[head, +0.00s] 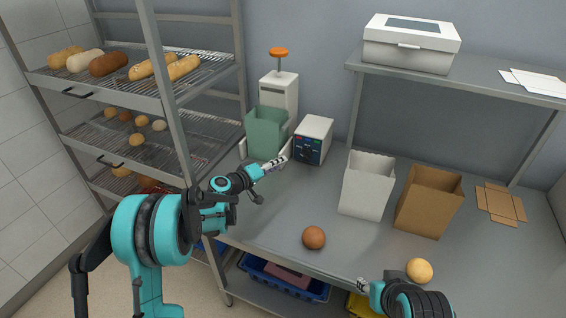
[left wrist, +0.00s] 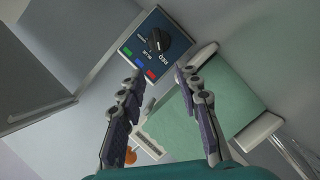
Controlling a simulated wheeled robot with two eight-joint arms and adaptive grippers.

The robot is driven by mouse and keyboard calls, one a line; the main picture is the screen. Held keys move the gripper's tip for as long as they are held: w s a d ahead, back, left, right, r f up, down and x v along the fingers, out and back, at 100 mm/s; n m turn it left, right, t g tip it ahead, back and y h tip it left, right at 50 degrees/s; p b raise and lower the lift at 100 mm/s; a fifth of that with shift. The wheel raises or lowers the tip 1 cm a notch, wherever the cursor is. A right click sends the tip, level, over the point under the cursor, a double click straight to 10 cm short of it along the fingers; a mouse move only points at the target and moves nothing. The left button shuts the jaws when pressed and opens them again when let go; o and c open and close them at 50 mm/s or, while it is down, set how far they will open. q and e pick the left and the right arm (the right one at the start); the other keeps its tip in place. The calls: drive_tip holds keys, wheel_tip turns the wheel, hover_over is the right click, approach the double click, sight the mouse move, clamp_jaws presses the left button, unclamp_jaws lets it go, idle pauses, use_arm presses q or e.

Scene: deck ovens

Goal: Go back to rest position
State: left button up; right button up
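My left gripper (head: 280,161) reaches over the table, close to the small white control box (head: 314,138) and the green bag (head: 268,132). In the left wrist view, its two fingers (left wrist: 160,74) stand apart with nothing between them. The control box's dial face (left wrist: 156,42) and the green bag (left wrist: 228,100) show beyond the fingers there. My right gripper (head: 364,286) is at the table's front edge in the head view. Only a small part of it shows beside my right arm, and its opening is hidden.
A white bag (head: 367,187) and a brown bag (head: 428,203) stand on the grey table. A brown bun (head: 314,237) and a yellow bun (head: 419,270) lie near the front. A bread rack (head: 158,88) stands left; a shelf (head: 470,82) spans the back right.

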idle(0.4)
use_arm(q)
drive_tip(key=s+r+m+g+y, duration=0.1)
drive_tip(key=s+r+g+y, duration=0.15)
drive_tip(key=s, duration=0.75)
drive_tip(key=s+r+m+g+y, duration=0.15)
drive_tip(key=s+r, duration=0.25)
drive_tip(key=s, duration=0.7)
drive_tip(key=s+a+f+m+y, duration=0.1)
drive_tip(key=s+a+f+y, duration=0.1)
drive_tip(key=s, duration=0.8)
drive_tip(key=s+a+f+g+y, duration=0.1)
drive_tip(key=s+a+f+y, duration=0.2)
drive_tip(key=s+a, duration=0.3)
drive_tip(key=s, duration=0.4)
drive_tip(key=shift+s+a+f+m, duration=0.2)
drive_tip(key=shift+s+f+m, duration=0.05)
drive_tip(key=shift+f+m, duration=0.15)
